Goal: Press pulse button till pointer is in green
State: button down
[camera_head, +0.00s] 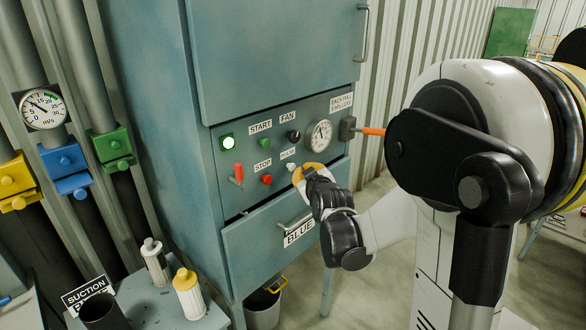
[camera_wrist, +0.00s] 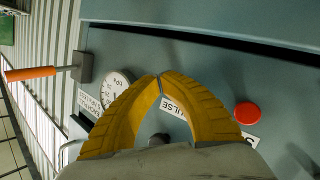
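The white pulse button (camera_head: 291,166) sits on the blue-grey cabinet's control panel, below the PULSE label (camera_head: 287,154). My gripper (camera_head: 298,174) has its yellow fingers close beside the button; I cannot tell whether they touch it. In the wrist view the fingertips (camera_wrist: 159,78) meet with nothing seen between them, partly covering the PULSE label (camera_wrist: 175,107); the button is hidden there. A round m/s gauge (camera_head: 42,107) on the left duct has a green arc at upper right; its pointer appears to point upper left, outside the green. The panel gauge (camera_head: 320,135) also shows in the wrist view (camera_wrist: 117,88).
The red stop button (camera_head: 266,180) is left of my gripper, and it also shows in the wrist view (camera_wrist: 247,113). A red lever (camera_head: 239,173), green start button (camera_head: 265,143) and black knob (camera_head: 293,136) are nearby. An orange-handled lever (camera_head: 372,131) projects at right.

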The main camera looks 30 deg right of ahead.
jog(key=shift+w, duration=0.1)
dwell(0.3)
jog(key=shift+w+a, duration=0.2)
jog(key=shift+w, duration=0.1)
jog(key=shift+w+a, duration=0.15)
jog(key=shift+w, duration=0.4)
dwell(0.8)
jog(key=shift+s+d, duration=0.3)
jog(key=shift+s, duration=0.65)
jog(key=s, duration=0.1)
jog(key=s+d, duration=0.1)
jog(key=s, duration=0.2)
jog(key=shift+s+d, duration=0.35)
dwell(0.8)
